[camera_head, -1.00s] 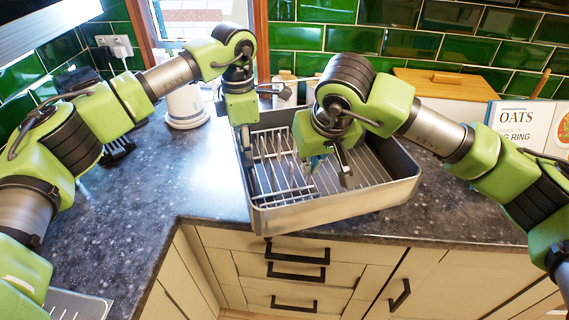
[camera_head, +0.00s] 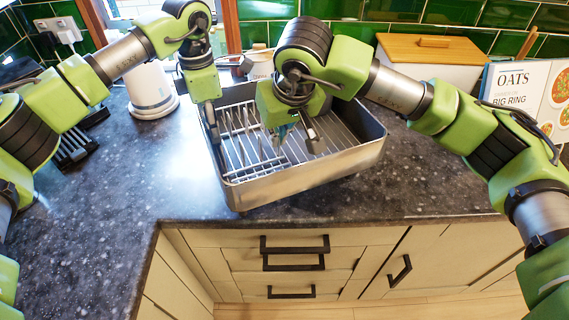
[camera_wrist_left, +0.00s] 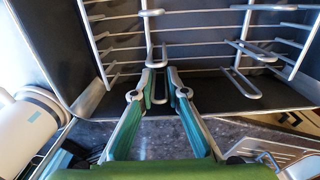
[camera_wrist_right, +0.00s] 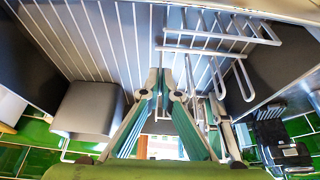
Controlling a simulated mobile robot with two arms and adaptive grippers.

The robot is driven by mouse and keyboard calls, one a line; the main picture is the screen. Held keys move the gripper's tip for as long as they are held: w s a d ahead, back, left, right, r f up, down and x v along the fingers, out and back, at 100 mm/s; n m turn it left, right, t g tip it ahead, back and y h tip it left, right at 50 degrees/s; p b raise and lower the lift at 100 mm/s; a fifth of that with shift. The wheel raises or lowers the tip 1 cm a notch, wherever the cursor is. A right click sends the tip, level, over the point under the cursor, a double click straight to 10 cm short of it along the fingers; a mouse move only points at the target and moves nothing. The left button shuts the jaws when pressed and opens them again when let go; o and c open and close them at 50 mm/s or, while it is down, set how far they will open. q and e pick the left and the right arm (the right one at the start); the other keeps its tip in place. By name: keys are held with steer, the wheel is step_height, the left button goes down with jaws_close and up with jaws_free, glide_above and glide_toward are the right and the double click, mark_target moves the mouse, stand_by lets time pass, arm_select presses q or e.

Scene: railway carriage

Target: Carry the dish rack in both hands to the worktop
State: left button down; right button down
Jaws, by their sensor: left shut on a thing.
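The dish rack (camera_head: 300,178) is a grey metal tray with a wire insert, at the worktop corner (camera_head: 110,190). I cannot tell whether its base touches the worktop. My left gripper (camera_head: 212,122) is at the rack's left side. In the left wrist view, the left gripper's fingers (camera_wrist_left: 163,80) are closed on part of the dish rack. My right gripper (camera_head: 296,135) reaches down over the rack's middle and hides part of the far side. In the right wrist view, the right gripper's fingertips (camera_wrist_right: 162,85) are close together by the rack's wires; what is between them is unclear.
A white cylindrical appliance (camera_head: 150,92) stands left of the rack. A dark object (camera_head: 75,145) lies at the left. The front left worktop is clear.

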mark_target(278, 152)
arm_select(q)
steer(key=shift+w+f, duration=0.1)
steer(key=shift+f, duration=0.05)
arm_select(e)
steer(key=shift+w+a+r, duration=0.2)
steer(key=shift+r, duration=0.05)
